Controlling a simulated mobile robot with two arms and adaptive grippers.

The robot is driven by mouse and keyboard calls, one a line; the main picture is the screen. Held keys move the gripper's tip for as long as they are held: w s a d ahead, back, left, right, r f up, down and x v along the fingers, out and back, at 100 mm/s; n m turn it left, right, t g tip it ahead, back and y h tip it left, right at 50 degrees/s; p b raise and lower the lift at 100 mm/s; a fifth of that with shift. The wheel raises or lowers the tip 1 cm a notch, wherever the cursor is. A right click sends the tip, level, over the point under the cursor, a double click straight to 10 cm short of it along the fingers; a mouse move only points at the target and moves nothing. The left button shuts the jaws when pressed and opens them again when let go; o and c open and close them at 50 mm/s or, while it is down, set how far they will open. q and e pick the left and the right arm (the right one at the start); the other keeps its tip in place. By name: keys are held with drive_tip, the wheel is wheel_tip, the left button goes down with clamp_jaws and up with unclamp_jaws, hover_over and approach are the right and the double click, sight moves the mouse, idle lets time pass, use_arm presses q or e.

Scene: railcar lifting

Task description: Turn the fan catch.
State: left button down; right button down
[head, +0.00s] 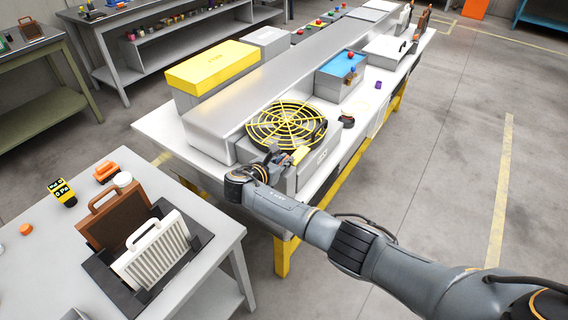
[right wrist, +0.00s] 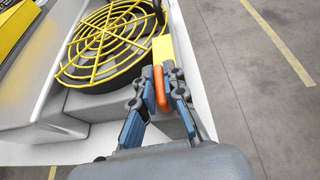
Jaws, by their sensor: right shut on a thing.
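The fan (head: 287,124) is a dark round unit under a yellow ring-and-spoke grille, set on a grey housing on the white bench. Its grille fills the upper left of the right wrist view (right wrist: 108,40). My right gripper (head: 277,155) is at the fan's near edge. In the right wrist view its fingers (right wrist: 161,80) are closed around an upright orange lever (right wrist: 160,90), which looks like the fan catch. A yellow block (right wrist: 163,48) sits just beyond the fingertips. The fingers hide part of the lever and its base. My left gripper is not in view.
A long grey housing (head: 300,60) runs behind the fan, with a yellow box (head: 212,67) and a blue-topped box (head: 342,67) nearby. A near-left table holds a brown filter panel (head: 115,220) and a white one (head: 150,254). The right-hand floor is clear.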

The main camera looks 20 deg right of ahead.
drive_tip(key=shift+m+g, duration=0.3)
idle(0.4)
drive_tip(key=c, duration=1.4)
unclamp_jaws()
drive_tip(key=v, duration=1.1)
drive_tip(key=shift+s+a, duration=0.2)
drive_tip(key=shift+a, duration=0.2)
